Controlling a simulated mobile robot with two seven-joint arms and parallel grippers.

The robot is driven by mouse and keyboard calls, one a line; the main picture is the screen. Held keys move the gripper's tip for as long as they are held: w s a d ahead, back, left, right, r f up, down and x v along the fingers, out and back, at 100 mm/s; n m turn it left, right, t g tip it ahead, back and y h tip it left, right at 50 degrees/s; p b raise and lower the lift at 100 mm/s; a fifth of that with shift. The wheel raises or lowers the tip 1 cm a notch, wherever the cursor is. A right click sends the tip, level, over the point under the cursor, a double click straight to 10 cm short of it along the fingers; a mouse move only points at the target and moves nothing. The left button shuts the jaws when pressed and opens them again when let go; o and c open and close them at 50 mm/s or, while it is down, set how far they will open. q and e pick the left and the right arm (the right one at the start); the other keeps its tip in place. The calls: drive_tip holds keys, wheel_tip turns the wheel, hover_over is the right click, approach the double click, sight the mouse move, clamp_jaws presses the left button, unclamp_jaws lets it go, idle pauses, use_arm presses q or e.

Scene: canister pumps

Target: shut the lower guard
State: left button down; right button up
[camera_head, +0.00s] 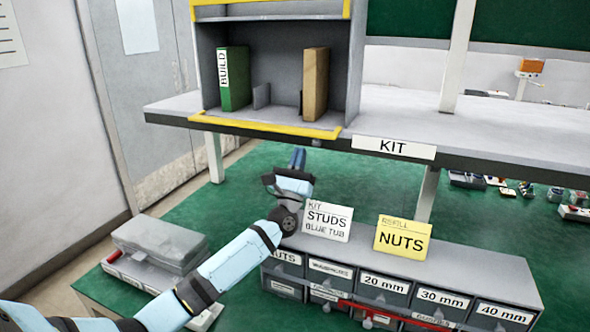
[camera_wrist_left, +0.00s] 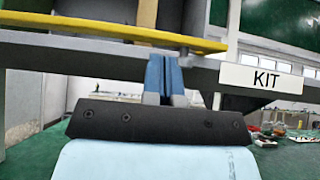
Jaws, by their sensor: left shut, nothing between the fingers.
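The lower guard (camera_head: 265,126) is a grey panel with a yellow edge at the foot of the grey cabinet (camera_head: 277,60). It appears folded down, lying out toward the front of the shelf. Its yellow edge also crosses the top of the left wrist view (camera_wrist_left: 100,29). My left gripper (camera_head: 297,158) is shut and empty, just below and in front of the shelf edge, near the guard's right end. Its blue fingers (camera_wrist_left: 165,80) point up toward the yellow edge in the left wrist view, apparently without touching it. My right gripper is not in view.
A green BUILD binder (camera_head: 233,80) and a tan binder (camera_head: 314,83) stand inside the cabinet. A KIT label (camera_head: 393,147) hangs on the shelf edge. Below are a drawer unit (camera_head: 455,266) with STUDS and NUTS cards and a grey case (camera_head: 160,247).

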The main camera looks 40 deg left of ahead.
sight(304, 135)
use_arm(q)
drive_tip(key=shift+x, duration=1.2)
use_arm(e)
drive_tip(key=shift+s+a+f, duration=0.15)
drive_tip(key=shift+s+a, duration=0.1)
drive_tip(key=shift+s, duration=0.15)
use_arm(q)
drive_tip(key=shift+r+p, duration=0.35)
drive_tip(key=shift+p, duration=0.55)
drive_tip(key=shift+s+g+p, duration=0.15)
drive_tip(key=shift+g+p, duration=0.15)
drive_tip(key=shift+p, duration=0.1)
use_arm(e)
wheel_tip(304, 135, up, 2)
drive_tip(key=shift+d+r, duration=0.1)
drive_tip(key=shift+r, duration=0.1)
use_arm(q)
drive_tip(key=shift+r, duration=0.1)
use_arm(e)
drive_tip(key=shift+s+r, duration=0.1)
